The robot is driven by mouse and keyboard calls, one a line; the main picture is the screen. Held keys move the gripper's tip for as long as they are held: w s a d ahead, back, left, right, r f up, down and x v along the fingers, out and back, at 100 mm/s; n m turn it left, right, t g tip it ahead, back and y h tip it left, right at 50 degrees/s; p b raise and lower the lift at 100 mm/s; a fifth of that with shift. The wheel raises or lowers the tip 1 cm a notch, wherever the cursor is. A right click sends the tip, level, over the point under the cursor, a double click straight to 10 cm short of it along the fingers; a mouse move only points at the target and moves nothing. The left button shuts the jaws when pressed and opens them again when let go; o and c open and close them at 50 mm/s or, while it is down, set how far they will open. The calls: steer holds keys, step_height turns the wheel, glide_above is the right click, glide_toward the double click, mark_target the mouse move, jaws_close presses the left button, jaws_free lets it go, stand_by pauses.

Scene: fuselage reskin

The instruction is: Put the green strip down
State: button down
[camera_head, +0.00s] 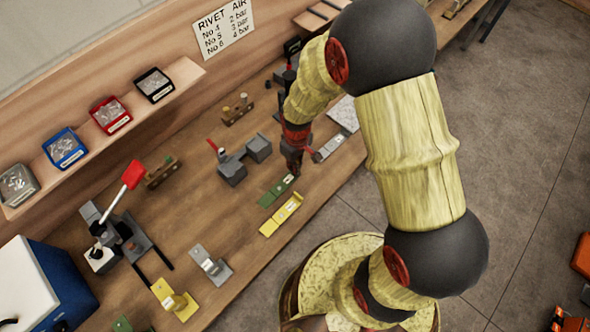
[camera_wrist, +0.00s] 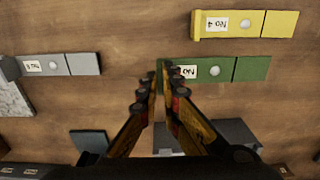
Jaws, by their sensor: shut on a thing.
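The green strip (camera_wrist: 222,70) has a white label and a pale round dot. It extends to the right from my gripper (camera_wrist: 163,78) in the wrist view. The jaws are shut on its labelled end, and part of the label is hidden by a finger. In the head view the green strip (camera_head: 277,191) lies roughly level at the tip of my gripper (camera_head: 292,172), close to the wooden bench. I cannot tell whether it touches the bench.
A yellow strip (camera_head: 281,215) lies beside the green one, nearer the bench's front edge. A grey strip (camera_head: 330,147) lies beyond my gripper. A grey block tool (camera_head: 231,172) stands behind, left. A red-handled press (camera_head: 115,236) and bent brackets are further left. Bench between them is bare.

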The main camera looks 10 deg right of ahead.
steer(key=shift+w+a+f, duration=0.1)
steer(key=shift+w+f, duration=0.05)
steer(key=shift+f, duration=1.65)
steer(key=shift+f, duration=0.15)
steer(key=c, duration=2)
jaws_free()
